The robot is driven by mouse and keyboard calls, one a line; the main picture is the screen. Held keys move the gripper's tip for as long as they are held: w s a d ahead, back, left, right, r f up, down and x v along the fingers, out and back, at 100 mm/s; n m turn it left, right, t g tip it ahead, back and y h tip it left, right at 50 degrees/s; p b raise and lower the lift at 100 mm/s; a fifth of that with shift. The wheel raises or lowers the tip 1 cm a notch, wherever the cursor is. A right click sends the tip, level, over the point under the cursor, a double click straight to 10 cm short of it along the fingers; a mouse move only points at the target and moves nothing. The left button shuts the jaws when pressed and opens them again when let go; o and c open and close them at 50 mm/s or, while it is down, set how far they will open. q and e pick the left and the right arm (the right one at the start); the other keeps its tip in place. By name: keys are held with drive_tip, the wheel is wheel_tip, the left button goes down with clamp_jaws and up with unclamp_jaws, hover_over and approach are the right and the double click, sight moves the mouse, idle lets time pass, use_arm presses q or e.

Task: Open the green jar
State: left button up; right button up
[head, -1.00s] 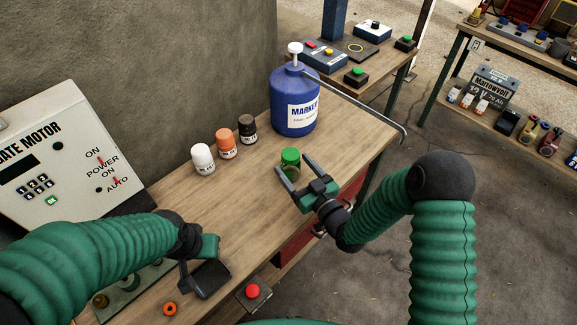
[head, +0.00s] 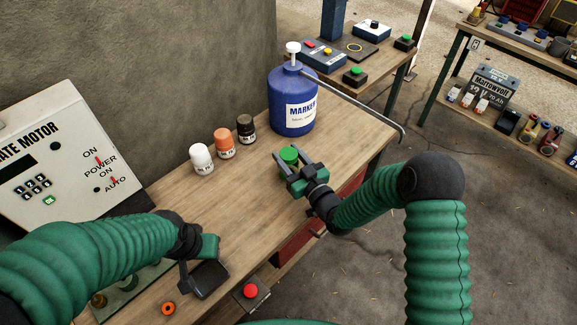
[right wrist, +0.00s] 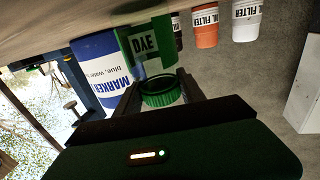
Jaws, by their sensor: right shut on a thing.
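The green jar (head: 289,155) stands on the wooden bench in front of the blue marker jug. In the right wrist view its green lid (right wrist: 161,91) and its body with a "DYE" label (right wrist: 146,46) show, upside down. The gripper hides much of the jar's lower part in the head view. My left gripper (head: 197,268) is low over the near left part of the bench, away from the jar. I cannot tell whether its jaws are open.
A blue marker jug (head: 292,100) with a long spout stands behind the jar. White (head: 202,158), orange (head: 225,143) and dark (head: 246,128) bottles stand to its left. A gate motor box (head: 65,160) is at the left. A red button (head: 250,291) is at the near edge.

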use_arm(q)
drive_tip(key=shift+d, duration=0.1)
use_arm(e)
drive_tip(key=shift+d, duration=0.15)
drive_tip(key=shift+r, duration=0.5)
drive_tip(key=shift+s+d+r, duration=0.1)
drive_tip(key=shift+s+r, duration=0.1)
drive_tip(key=shift+r, duration=0.45)
drive_tip(key=shift+s+d+r, duration=0.1)
drive_tip(key=shift+s+r, duration=0.1)
drive_tip(key=shift+r, duration=0.4)
use_arm(q)
drive_tip(key=shift+f, duration=0.25)
drive_tip(key=shift+r+p, duration=0.3)
drive_tip(key=shift+r, duration=0.4)
use_arm(e)
drive_tip(key=r+v, duration=0.1)
drive_tip(key=v, duration=1.4)
drive_tip(key=shift+r, duration=0.2)
drive_tip(key=o, duration=0.9)
drive_tip(key=shift+s+a, duration=0.1)
drive_tip(key=shift+c, duration=0.2)
clamp_jaws()
